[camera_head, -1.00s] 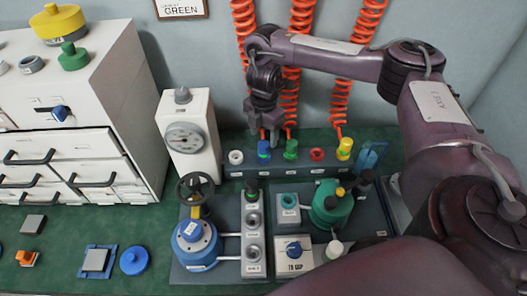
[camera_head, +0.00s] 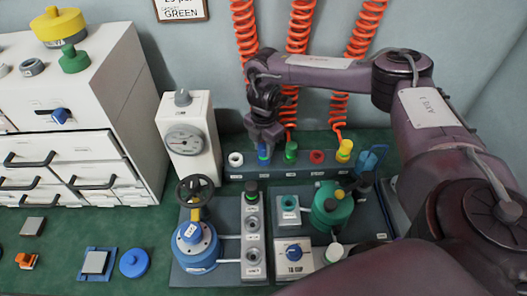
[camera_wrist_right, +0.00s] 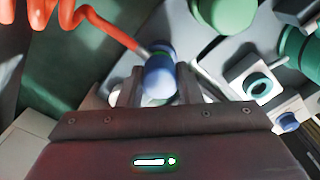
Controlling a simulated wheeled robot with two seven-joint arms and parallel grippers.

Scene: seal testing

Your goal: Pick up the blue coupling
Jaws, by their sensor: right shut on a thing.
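The blue coupling (camera_head: 264,153) stands in the rack (camera_head: 292,170) at the back of the table, between the white ring and the green coupling. My right gripper (camera_head: 265,143) reaches down over it from above, with its fingers at the coupling's sides. In the right wrist view the blue coupling (camera_wrist_right: 159,76) sits between the two fingers of my right gripper (camera_wrist_right: 160,86), which is shut on it. An orange hose ends near its far side there. My left gripper is in neither view.
A white ring (camera_head: 236,159), a green coupling (camera_head: 291,150), a red one (camera_head: 317,156) and a yellow one (camera_head: 344,150) share the rack. Orange coiled hoses (camera_head: 301,60) hang behind. A white gauge box (camera_head: 190,137) stands to the left. A blue vessel (camera_head: 196,245) and green vessel (camera_head: 332,207) are in front.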

